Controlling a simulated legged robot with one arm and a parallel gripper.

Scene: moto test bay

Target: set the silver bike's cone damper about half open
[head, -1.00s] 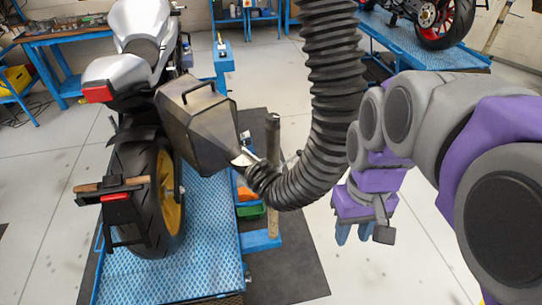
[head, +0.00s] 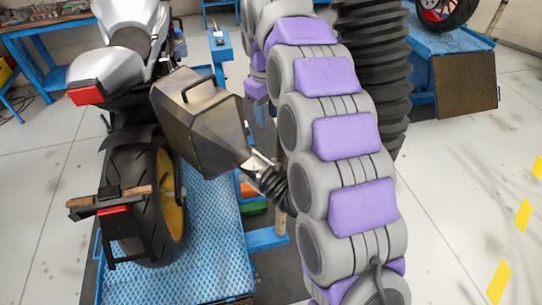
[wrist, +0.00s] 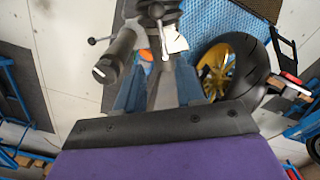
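The silver bike (head: 110,60) stands on a blue lift at the left. The grey metal extraction cone (head: 200,120) hangs beside its rear wheel. At the cone's narrow end is a bright metal neck (head: 258,163) where the black hose joins; the damper's setting cannot be read. In the wrist view a thin metal lever with rounded ends (wrist: 157,14) shows at the top, beyond the fingers. My gripper (wrist: 162,75) has its two blue fingers apart, with no object clearly held between them. In the head view my arm hides the fingers and part of the hose.
The ribbed black hose (head: 375,70) hangs behind my arm. An upright post (wrist: 118,58) stands close to the left finger in the wrist view. The rear tyre (wrist: 245,65) is to the right there. Another blue lift (head: 450,55) stands at the back right.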

